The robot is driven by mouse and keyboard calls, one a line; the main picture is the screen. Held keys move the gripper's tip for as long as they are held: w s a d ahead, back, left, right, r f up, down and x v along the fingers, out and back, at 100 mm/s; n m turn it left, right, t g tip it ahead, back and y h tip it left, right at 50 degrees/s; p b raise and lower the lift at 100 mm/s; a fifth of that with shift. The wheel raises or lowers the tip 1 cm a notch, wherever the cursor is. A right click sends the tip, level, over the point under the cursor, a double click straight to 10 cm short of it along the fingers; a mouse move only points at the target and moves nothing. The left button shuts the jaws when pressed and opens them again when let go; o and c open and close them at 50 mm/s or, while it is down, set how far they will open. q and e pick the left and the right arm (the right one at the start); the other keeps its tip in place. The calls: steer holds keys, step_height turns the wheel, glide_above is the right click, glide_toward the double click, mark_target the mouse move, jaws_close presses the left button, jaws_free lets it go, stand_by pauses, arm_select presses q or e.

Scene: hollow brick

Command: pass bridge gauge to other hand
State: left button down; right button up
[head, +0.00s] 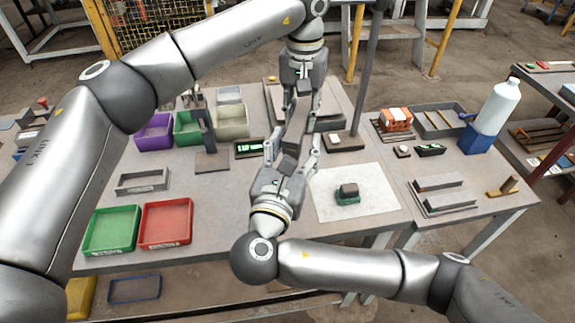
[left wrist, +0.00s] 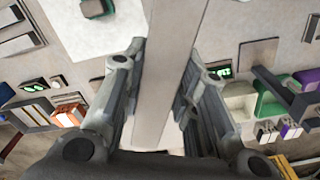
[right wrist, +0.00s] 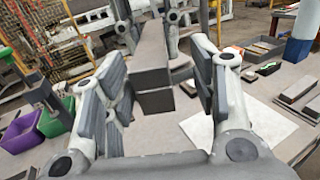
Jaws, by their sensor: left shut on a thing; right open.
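The bridge gauge is a grey bar (head: 292,138) held in the air above the table. My left gripper (head: 299,112) comes from the far side, pointing down, and is shut on it. In the left wrist view the long bar (left wrist: 166,85) runs out between the fingers. My right gripper (head: 290,155) is open on the near side, facing the left one. In the right wrist view the bar's blocky near end (right wrist: 153,90) lies between the spread fingers, with gaps visible on both sides. Its far end is partly hidden by my left gripper.
Below are a white sheet with a green-and-dark block (head: 347,194), a small display (head: 249,148), and a post (head: 203,120) left of the grippers. Red (head: 166,222) and green (head: 111,231) trays stand front left. Purple, green and beige bins stand behind. A blue-based bottle (head: 488,115) stands right.

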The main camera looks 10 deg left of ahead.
steer(key=shift+w+d, duration=0.2)
steer(key=shift+w, duration=1.25)
arm_select(q)
steer(key=shift+a, duration=0.1)
arm_select(e)
steer(key=shift+d, duration=0.1)
jaws_close()
arm_select(q)
steer(key=c, duration=1.1)
jaws_free()
steer(key=shift+o, duration=0.2)
steer(key=shift+r, duration=0.1)
